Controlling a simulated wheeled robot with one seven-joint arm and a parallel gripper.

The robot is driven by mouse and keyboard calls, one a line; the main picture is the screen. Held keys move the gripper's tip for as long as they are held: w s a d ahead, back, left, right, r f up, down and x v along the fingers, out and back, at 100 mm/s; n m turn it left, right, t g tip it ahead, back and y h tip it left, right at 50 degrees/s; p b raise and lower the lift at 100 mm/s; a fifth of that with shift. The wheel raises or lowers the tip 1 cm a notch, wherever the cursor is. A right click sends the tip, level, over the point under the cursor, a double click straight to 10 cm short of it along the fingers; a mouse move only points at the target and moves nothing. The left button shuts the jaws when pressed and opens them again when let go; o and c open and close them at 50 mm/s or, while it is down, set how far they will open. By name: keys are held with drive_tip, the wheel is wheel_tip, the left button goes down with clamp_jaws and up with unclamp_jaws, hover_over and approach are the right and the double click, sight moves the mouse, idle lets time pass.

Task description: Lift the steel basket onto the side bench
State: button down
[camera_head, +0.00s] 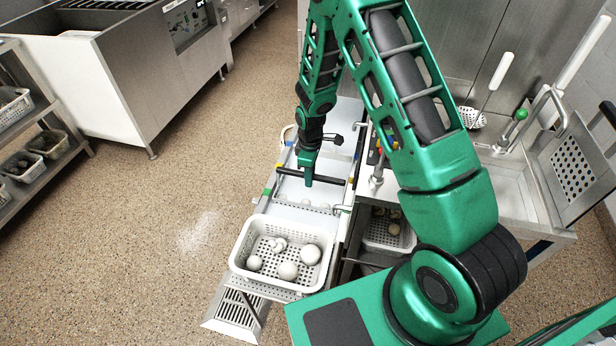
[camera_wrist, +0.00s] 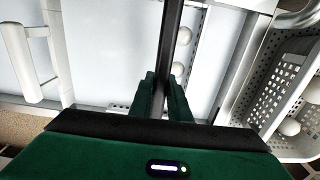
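My gripper (camera_head: 308,181) is low over a pale metal unit, with its fingers astride a black bar (camera_head: 328,178). In the wrist view, my fingers (camera_wrist: 163,95) sit close against both sides of the black bar (camera_wrist: 168,45); the contact itself is partly hidden. A perforated steel wall (camera_wrist: 210,60) with a few pale balls (camera_wrist: 184,35) beside it shows right of the bar. This looks like part of the steel basket, but its full outline is hidden. In the head view, pale balls (camera_head: 306,203) also show just in front of the bar.
A white perforated basket (camera_head: 240,262) holding several pale balls stands nearer to me. Another basket (camera_head: 388,240) sits on a shelf under the sink bench (camera_head: 510,185). A shelf rack with baskets (camera_head: 22,165) stands at left. The floor (camera_head: 200,180) between is clear.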

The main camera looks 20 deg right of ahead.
drive_tip(key=shift+r, duration=1.3)
idle(0.5)
